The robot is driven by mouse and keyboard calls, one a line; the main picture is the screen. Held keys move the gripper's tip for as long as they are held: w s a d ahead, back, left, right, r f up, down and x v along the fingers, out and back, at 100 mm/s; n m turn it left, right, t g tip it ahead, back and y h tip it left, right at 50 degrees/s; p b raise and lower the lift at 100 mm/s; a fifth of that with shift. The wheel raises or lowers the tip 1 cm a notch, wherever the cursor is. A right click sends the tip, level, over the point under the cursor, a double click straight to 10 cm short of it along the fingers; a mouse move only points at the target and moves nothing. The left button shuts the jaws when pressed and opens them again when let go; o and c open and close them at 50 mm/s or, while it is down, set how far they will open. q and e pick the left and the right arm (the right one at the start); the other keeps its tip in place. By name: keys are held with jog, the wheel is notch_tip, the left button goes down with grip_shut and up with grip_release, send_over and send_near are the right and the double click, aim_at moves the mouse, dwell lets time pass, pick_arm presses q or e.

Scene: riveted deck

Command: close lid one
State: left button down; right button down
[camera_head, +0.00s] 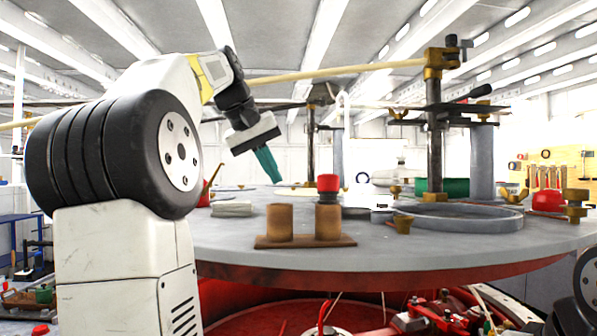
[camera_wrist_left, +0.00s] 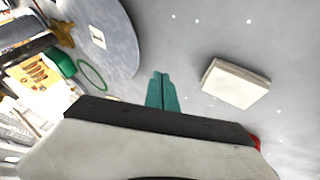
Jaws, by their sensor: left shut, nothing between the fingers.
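My left gripper (camera_head: 267,164) is shut and empty, its teal fingers pointing down above the far left part of the round grey table (camera_head: 480,250). In the left wrist view the gripper (camera_wrist_left: 162,92) shows its fingers together over the grey surface. Two brown cylinders, a left one (camera_head: 280,222) and a right one (camera_head: 328,222), stand upright on a brown base (camera_head: 306,242) near the table's front edge. A red and dark piece (camera_head: 328,186) shows at the top of the right cylinder. I cannot tell which thing is lid one. My right gripper is out of view.
A pale flat block (camera_head: 232,209) lies on the table's left; it also shows in the left wrist view (camera_wrist_left: 236,84), right of the fingers, apart from them. A grey ring (camera_head: 460,218) and a dark post (camera_head: 436,150) stand at right. Bare surface lies around the cylinders.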

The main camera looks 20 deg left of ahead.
pick_arm(q)
jog(key=x, duration=0.7)
jog(key=shift+w+d+f, duration=0.1)
jog(key=shift+d, duration=0.05)
jog(key=shift+w+d, duration=0.3)
jog(key=shift+d, duration=0.25)
jog(key=shift+w+d, duration=0.25)
jog(key=shift+d, duration=0.3)
jog(key=shift+w+d, duration=0.25)
jog(key=shift+d, duration=0.25)
jog(key=shift+w+d+m, duration=0.15)
jog(key=shift+w+m, duration=0.15)
jog(key=shift+w, duration=0.2)
jog(key=w+d+m, duration=0.1)
jog(key=w, duration=0.1)
jog(key=w+d+h, duration=0.1)
jog(key=w+d, duration=0.1)
jog(key=w+d+m+g, duration=0.1)
jog(key=w, duration=0.1)
jog(key=shift+d+m+h, duration=0.2)
jog(key=shift+m+h, duration=0.1)
jog(key=shift+h, duration=0.1)
